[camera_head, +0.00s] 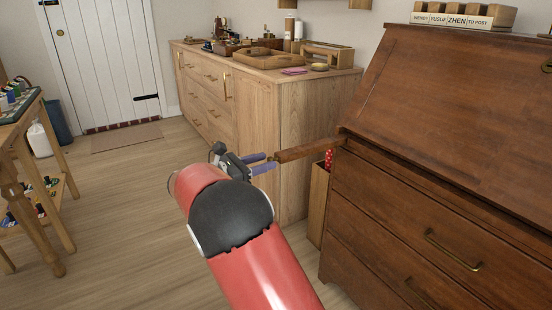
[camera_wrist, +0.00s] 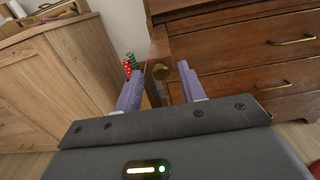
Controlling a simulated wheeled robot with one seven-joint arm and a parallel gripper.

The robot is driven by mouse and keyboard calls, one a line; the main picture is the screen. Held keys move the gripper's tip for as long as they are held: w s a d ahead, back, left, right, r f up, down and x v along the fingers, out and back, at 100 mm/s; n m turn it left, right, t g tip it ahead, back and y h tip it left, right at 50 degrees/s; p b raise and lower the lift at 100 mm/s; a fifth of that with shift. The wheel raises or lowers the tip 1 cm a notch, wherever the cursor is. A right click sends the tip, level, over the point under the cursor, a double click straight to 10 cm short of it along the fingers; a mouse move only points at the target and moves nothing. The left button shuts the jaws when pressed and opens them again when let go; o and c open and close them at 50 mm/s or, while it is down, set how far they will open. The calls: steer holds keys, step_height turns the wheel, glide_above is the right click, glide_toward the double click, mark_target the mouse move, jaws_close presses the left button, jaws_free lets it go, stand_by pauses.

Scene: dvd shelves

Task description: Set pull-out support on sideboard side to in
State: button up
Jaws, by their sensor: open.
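The pull-out support (camera_head: 308,150) is a dark wooden bar sticking out of the front of the brown drop-front desk (camera_head: 450,110), on its sideboard side. A small brass knob (camera_wrist: 161,72) is on its front end. In the wrist view the bar (camera_wrist: 159,48) runs away from me, with the knob lined up between my fingers. My gripper (camera_head: 263,163) is open, its two purple-grey fingers pointing at the knob end. Nothing is held. Whether a finger touches the knob is not clear.
The light wood sideboard (camera_head: 310,125) stands left of the desk, with trays and small items on top. A narrow wooden bin (camera_head: 318,205) with red dotted rolls sits between them. A table (camera_head: 20,130) stands at far left. The floor (camera_head: 120,220) between is clear.

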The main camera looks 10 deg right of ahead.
mark_target(276, 157)
steer(key=shift+x, duration=2.35)
steer(key=shift+c, duration=0.2)
jaws_close()
